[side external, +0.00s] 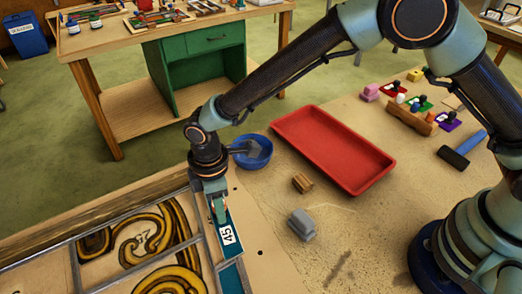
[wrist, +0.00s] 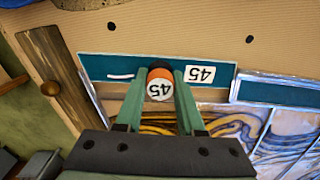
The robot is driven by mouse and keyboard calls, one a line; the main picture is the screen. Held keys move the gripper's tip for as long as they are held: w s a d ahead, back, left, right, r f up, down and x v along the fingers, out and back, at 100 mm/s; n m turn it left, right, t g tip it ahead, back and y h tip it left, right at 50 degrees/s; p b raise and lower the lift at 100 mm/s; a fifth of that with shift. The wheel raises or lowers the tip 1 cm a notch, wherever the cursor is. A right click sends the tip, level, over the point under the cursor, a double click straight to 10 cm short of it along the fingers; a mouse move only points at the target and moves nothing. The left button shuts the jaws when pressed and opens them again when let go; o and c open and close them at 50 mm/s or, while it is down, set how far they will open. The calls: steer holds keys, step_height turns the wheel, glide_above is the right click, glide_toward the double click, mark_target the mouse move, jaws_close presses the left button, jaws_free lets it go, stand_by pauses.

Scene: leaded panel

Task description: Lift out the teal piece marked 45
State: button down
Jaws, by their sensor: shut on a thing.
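The teal piece marked 45 (side external: 235,218) is a narrow strip with a white 45 label at the panel's right border. In the wrist view the teal piece (wrist: 110,66) runs crosswise beyond my fingers. A round orange-sided knob (wrist: 159,88) with a white 45 top stands against it. My gripper (side external: 219,208) points down over the strip. Its green fingers (wrist: 160,82) are shut on the knob, one on each side. The leaded panel (side external: 207,240) has yellow swirls and grey lead lines. Whether the strip is raised clear of the panel, I cannot tell.
Another teal strip (wrist: 275,92) lies beside the marked one, edged by lead. A red tray (side external: 333,112), a blue bowl (side external: 258,162), a wooden block (side external: 302,183) and a grey block (side external: 302,224) are on the table. A mallet (side external: 462,150) lies farther right.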

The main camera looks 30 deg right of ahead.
steer(key=shift+d, duration=0.95)
steer(key=shift+d, duration=0.65)
steer(key=shift+d, duration=0.5)
steer(key=shift+r, duration=0.15)
steer(key=shift+r, duration=2.85)
